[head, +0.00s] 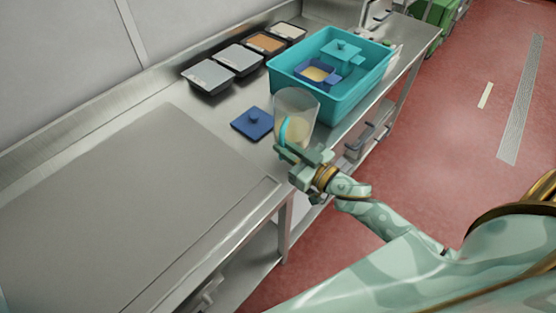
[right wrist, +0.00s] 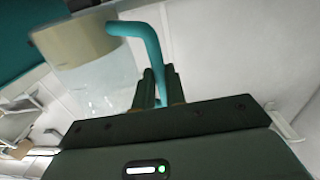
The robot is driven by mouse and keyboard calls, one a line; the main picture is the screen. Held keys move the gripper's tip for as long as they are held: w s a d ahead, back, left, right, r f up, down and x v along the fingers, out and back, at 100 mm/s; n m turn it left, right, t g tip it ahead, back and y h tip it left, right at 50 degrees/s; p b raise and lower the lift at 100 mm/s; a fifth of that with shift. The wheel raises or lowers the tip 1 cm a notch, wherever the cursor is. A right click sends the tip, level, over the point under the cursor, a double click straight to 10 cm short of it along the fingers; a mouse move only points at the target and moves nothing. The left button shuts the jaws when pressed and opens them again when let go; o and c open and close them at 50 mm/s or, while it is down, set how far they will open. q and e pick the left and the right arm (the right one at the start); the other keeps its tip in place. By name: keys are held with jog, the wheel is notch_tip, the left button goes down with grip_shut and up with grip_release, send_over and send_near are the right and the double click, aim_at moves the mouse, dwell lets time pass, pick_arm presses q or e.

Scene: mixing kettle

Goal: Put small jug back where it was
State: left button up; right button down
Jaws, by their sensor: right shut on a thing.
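The small jug (head: 299,104) is clear, with a turquoise handle and some pale beige content low inside. It is upright near the front edge of the steel counter, in front of the turquoise tub. I cannot tell whether its base touches the counter. My right gripper (head: 286,151) is shut on the jug's handle (head: 283,131). In the right wrist view the fingers (right wrist: 160,88) close around the lower end of the turquoise handle (right wrist: 152,45), beside the clear jug wall (right wrist: 95,82). My left gripper is out of view.
A blue lid (head: 253,123) with a knob lies left of the jug. The turquoise tub (head: 318,96) holds a blue pot (head: 318,74) with beige content and a lidded turquoise container (head: 341,58). Several black trays (head: 208,75) line the wall. The counter's left part (head: 130,190) is clear.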

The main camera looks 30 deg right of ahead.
jog(key=w+f, duration=0.1)
jog(key=w+f+b, duration=0.1)
jog(key=f, duration=0.1)
jog(key=shift+w+a+f, duration=0.15)
jog(key=shift+w+f, duration=0.1)
jog(key=shift+w, duration=0.1)
jog(key=f+b, duration=0.2)
jog(key=f, duration=0.1)
jog(key=shift+w+a+f, duration=0.1)
jog(key=shift+w+f, duration=0.1)
jog(key=shift+f, duration=0.1)
jog(key=shift+r, duration=0.1)
